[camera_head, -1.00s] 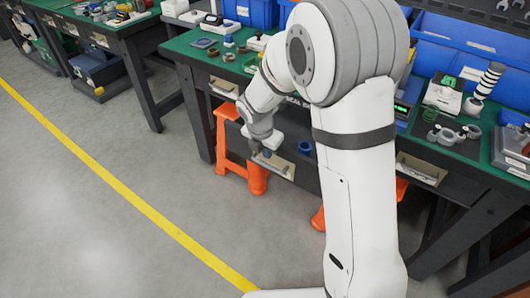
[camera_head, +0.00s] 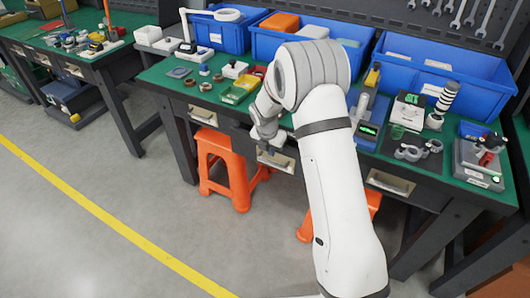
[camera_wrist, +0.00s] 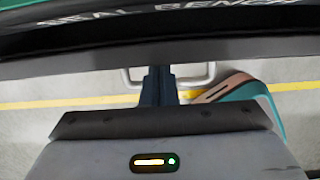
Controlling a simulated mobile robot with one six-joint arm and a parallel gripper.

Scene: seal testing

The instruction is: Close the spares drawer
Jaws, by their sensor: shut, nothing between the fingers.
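The spares drawer is the middle drawer under the green-topped bench, with a pale front plate and bar handle (camera_head: 275,162). In the head view its front sits slightly lower and farther out than its neighbours; my arm hides part of it, and its inside is not visible. In the wrist view the drawer's dark front edge (camera_wrist: 240,55) runs close to the bench edge lettered "SEAL BENCH", and the light handle (camera_wrist: 205,79) shows beyond it. My gripper (camera_wrist: 158,72) is shut and empty, fingertips at the drawer front by the handle; contact is unclear. It also shows in the head view (camera_head: 264,148).
Orange stools (camera_head: 228,170) stand under the bench, below the drawer. Closed-looking drawers flank it at left (camera_head: 203,116) and right (camera_head: 390,183). Small parts and blue bins (camera_head: 440,75) fill the benchtop (camera_head: 160,75). The floor (camera_head: 90,220) in front is clear.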

